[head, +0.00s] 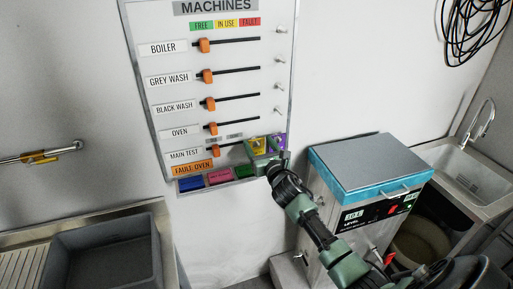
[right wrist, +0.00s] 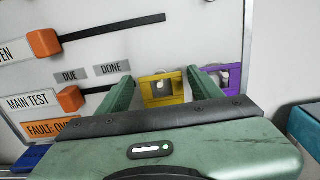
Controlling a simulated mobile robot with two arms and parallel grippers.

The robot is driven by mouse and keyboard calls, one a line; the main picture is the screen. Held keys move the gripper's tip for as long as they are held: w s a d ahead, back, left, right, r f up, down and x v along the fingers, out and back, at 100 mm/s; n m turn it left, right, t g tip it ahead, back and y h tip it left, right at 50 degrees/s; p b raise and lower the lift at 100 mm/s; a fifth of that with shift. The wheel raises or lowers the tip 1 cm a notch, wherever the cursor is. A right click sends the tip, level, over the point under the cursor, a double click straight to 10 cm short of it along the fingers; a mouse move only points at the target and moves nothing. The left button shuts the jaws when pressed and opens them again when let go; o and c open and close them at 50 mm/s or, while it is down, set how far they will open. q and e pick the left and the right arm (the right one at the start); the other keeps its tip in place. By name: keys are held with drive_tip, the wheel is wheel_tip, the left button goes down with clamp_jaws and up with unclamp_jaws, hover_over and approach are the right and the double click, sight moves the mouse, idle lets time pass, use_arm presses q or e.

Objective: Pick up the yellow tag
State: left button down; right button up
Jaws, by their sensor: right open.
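The yellow tag (right wrist: 161,90) hangs on a peg at the lower right of the machines board, in the right wrist view. It also shows in the head view (head: 259,146), partly covered by my gripper. My right gripper (right wrist: 163,80) is open, with one finger left of the yellow tag and the other to its right, between it and the purple tag (right wrist: 228,75). I cannot tell how close the fingertips are to the board. The lower part of the yellow tag is hidden behind the gripper body. My left gripper is not in view.
The machines board (head: 222,75) has orange sliders and empty pegs along its right side. Blue, pink and green tags sit along its lower edge. A dark sink (head: 108,250) is at lower left.

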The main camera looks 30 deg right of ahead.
drive_tip(key=shift+x, duration=0.8)
drive_tip(key=shift+s, duration=0.1)
drive_tip(key=shift+c, duration=0.3)
drive_tip(key=c, duration=1)
drive_tip(key=shift+r, duration=0.1)
drive_tip(key=shift+r, duration=0.55)
drive_tip(key=shift+b+v, duration=1.75)
drive_tip(key=shift+v, duration=7.25)
